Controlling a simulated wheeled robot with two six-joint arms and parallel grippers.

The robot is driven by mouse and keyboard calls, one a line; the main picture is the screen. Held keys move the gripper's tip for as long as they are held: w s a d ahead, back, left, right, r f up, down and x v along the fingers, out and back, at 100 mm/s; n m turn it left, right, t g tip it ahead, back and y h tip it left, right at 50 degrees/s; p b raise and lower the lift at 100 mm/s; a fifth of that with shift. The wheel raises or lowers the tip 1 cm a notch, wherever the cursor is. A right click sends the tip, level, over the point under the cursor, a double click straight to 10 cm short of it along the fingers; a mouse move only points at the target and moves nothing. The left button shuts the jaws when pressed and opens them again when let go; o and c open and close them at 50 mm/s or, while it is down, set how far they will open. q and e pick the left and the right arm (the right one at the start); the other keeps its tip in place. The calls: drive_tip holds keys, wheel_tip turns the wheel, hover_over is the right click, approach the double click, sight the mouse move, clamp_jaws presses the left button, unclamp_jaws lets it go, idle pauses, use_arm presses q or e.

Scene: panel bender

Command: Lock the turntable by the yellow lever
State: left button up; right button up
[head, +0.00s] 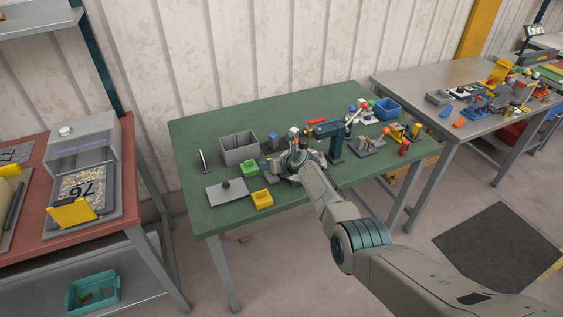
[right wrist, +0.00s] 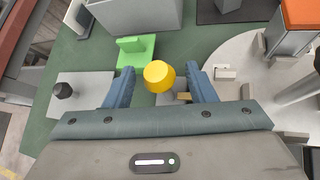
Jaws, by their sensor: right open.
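In the right wrist view, the yellow lever's round knob (right wrist: 159,75) sits between the two blue fingers of my right gripper (right wrist: 160,73). The gripper is open, with a gap showing on both sides of the knob. A short brass-coloured piece (right wrist: 184,97) shows beside the knob. The pale grey round turntable (right wrist: 240,72) lies to the right of the knob, partly covered by the right finger. In the head view, my right gripper (head: 289,164) is over the middle of the green table and hides the lever. My left gripper is not in view.
A green block (right wrist: 136,52) stands just beyond the left finger. A grey plate with a black knob (right wrist: 64,91) lies at the left. A grey bin (head: 239,149) and a yellow block (head: 262,198) are nearby on the green table (head: 200,130).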

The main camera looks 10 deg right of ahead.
drive_tip(key=p+v, duration=0.2)
drive_tip(key=v, duration=0.7)
drive_tip(key=shift+s+d+r, duration=0.2)
drive_tip(key=shift+s, duration=0.1)
